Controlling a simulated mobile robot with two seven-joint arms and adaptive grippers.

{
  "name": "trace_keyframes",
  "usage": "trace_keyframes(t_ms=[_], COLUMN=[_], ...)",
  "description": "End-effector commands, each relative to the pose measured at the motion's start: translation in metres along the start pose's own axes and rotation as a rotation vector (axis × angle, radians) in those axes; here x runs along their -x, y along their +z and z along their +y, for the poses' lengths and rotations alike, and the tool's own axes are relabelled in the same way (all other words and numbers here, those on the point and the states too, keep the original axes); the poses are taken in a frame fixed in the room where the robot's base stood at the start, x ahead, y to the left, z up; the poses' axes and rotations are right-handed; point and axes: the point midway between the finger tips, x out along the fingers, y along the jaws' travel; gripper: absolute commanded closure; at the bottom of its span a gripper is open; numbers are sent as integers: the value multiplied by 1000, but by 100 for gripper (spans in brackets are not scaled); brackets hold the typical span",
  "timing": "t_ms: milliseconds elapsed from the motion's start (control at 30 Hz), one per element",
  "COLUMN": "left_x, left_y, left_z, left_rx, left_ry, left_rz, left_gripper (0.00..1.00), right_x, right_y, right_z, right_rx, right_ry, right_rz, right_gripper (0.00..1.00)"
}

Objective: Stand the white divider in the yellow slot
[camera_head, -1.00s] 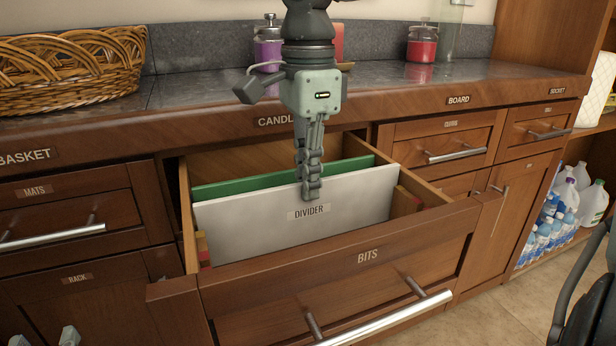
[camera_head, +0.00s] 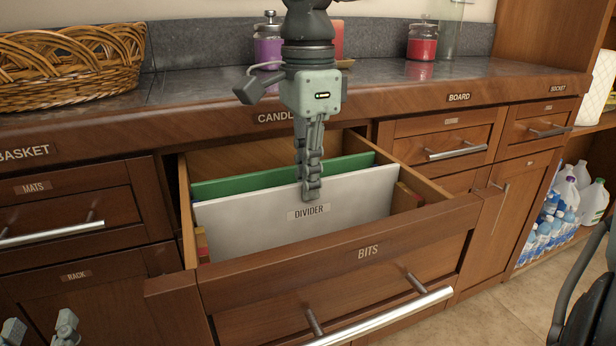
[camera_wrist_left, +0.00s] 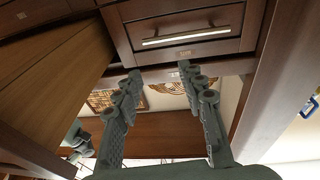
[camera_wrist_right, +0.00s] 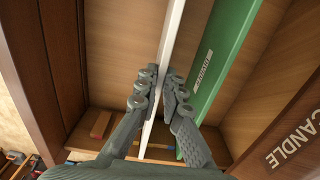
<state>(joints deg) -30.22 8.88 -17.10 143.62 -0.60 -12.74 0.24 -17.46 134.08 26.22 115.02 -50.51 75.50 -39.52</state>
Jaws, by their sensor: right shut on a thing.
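The white divider (camera_head: 300,224), labelled DIVIDER, is upright in the open BITS drawer, in front of a green divider (camera_head: 235,184). My right gripper (camera_head: 311,190) is shut on its top edge near the middle; the right wrist view shows the fingers (camera_wrist_right: 160,92) on both sides of the white board (camera_wrist_right: 170,45). Yellow and red marks (camera_head: 202,243) show at the drawer's left wall, beside the divider's end. The divider's lower edge is hidden, so I cannot tell whether it is in the yellow slot. My left gripper (camera_wrist_left: 160,88) is open and empty, low at the left (camera_head: 40,333).
The drawer front (camera_head: 340,258) stands before the divider. The counter edge (camera_head: 190,124) is behind the drawer. A wicker basket (camera_head: 70,68) and candle jars stand on the counter. Bottles (camera_head: 560,215) fill the right shelf. Closed drawers flank the open one.

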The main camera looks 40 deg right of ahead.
Motion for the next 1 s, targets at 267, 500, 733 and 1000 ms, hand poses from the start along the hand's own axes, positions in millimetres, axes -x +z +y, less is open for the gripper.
trace_keyframes(t_ms=[267, 500, 733, 1000], left_x=[0, 0, 1, 1], left_y=[-7, -12, -18, -24], left_z=[2, 4, 6, 9], left_rx=[6, 11, 15, 21], left_ry=[5, 8, 12, 16], left_rz=[33, 60, 87, 118], left_gripper=[60, 60, 60, 60], right_x=[-2, -3, -5, -6], right_y=[0, 0, 0, 0], right_z=[0, 0, 0, 0], right_rx=[0, 0, 0, 0], right_ry=[0, 0, 0, 0], right_rz=[0, 0, 0, 0], right_gripper=[100, 100, 100, 100])
